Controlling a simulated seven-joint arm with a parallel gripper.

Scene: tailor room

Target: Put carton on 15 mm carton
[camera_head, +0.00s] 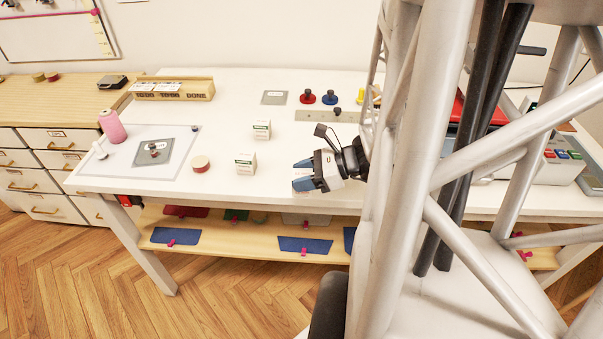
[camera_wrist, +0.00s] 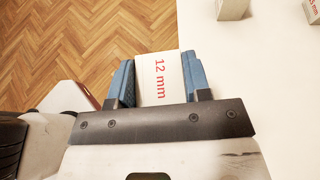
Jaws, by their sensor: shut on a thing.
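My gripper (camera_head: 303,174) is shut on a white carton marked "12 mm" in red (camera_wrist: 159,79), which sits between the blue fingers in the wrist view. It is at the table's front edge, with floor to the left in the wrist view. Its height above the table is hard to tell. Two white cartons stand on the table left of my gripper in the head view: a nearer one (camera_head: 245,163) and a farther one (camera_head: 262,130). The farther one, cut off in the wrist view (camera_wrist: 313,11), carries red print that looks like "15 mm".
A wooden box marked "DONE" (camera_head: 172,91) and red and blue knobbed discs (camera_head: 329,98) stand behind.

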